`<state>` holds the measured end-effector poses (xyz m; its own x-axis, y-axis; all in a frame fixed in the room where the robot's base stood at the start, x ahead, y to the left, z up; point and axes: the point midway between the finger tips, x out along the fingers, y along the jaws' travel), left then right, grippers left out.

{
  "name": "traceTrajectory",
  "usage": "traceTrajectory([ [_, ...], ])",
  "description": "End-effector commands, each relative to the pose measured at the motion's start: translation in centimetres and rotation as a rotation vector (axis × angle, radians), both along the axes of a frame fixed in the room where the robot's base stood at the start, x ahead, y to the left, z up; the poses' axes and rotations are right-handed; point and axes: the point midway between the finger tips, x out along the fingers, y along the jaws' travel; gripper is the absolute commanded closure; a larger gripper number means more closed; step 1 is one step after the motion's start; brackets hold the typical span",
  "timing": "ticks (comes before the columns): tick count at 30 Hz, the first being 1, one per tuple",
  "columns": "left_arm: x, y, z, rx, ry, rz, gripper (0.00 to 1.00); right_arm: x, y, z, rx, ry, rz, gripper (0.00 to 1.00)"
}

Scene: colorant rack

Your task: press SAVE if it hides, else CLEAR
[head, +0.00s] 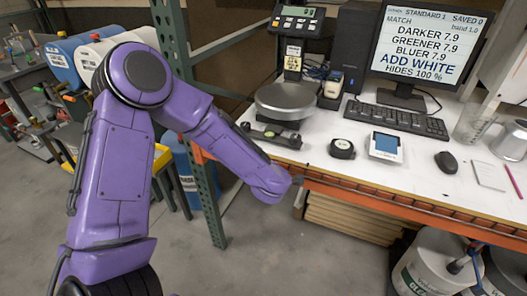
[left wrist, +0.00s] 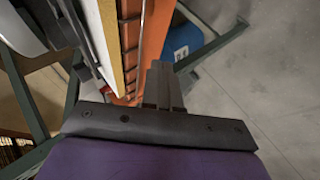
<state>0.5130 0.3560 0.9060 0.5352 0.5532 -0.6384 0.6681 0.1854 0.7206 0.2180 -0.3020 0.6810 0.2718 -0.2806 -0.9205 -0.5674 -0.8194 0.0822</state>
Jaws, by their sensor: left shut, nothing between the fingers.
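The monitor (head: 428,45) reads MATCH, DARKER 7.9, GREENER 7.9, BLUER 7.9, ADD WHITE and HIDES 100 %. Its top line shows STANDARD 1 and SAVED 0. I can read no SAVE or CLEAR label. A keyboard (head: 396,120) and a black mouse (head: 446,162) lie below the monitor. A white device with a blue screen (head: 385,145) lies near the bench's front edge. My left gripper (head: 297,180) is at the front edge of the bench, left of that device and apart from it. Its fingers are together and empty in the left wrist view (left wrist: 163,85). My right gripper is not in view.
On the bench (head: 316,150) are a scale with a round pan (head: 286,100), its keypad display (head: 297,20), a black round item (head: 342,149) and a green-and-black tool (head: 268,134). An orange beam (head: 390,207) runs along the front. A green post (head: 190,110) stands left, behind my arm.

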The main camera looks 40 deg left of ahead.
Motion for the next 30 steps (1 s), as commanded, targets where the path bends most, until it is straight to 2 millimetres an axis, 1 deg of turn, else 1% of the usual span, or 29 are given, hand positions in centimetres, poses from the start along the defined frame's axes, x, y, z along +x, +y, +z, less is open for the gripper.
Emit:
traceTrajectory([
  [1, -1.0, -0.3, -1.8, 0.037, 0.049, -0.047, 1.0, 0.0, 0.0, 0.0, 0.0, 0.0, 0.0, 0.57],
  [2, -1.5, -0.4, -2.8, 0.06, 0.078, -0.078, 1.0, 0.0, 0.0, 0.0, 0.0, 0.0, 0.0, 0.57],
  [5, -4.1, -1.1, -6.5, 0.138, 0.189, -0.203, 1.0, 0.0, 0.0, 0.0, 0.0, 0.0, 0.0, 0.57],
  [6, -5.5, -1.4, -8.3, 0.171, 0.244, -0.264, 1.0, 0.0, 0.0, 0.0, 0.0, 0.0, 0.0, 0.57],
  [8, -8.0, -2.0, -11.1, 0.221, 0.337, -0.376, 1.0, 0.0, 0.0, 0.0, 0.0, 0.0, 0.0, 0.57],
  [9, -10.1, -2.4, -13.0, 0.251, 0.404, -0.458, 1.0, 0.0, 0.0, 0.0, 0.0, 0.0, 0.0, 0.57],
  [11, -13.4, -3.1, -15.6, 0.288, 0.504, -0.586, 1.0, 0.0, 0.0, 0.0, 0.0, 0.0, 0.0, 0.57],
  [12, -15.6, -3.5, -17.1, 0.305, 0.567, -0.67, 1.0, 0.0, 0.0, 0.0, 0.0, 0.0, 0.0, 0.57],
  [14, -19.0, -4.0, -18.9, 0.321, 0.654, -0.79, 1.0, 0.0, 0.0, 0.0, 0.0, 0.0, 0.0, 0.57],
  [15, -21.1, -4.3, -19.9, 0.326, 0.706, -0.864, 1.0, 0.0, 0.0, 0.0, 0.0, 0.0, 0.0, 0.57],
  [18, -25.5, -4.9, -21.5, 0.326, 0.806, -1.016, 1.0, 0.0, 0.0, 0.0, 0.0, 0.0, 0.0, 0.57],
  [21, -28.3, -5.3, -22.2, 0.318, 0.865, -1.11, 1.0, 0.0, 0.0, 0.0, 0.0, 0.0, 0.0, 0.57],
  [24, -29.5, -5.4, -22.4, 0.314, 0.89, -1.153, 1.0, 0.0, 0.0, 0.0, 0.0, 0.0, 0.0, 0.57],
  [30, -29.6, -5.5, -22.4, 0.313, 0.891, -1.157, 1.0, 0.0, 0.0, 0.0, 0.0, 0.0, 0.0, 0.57],
])
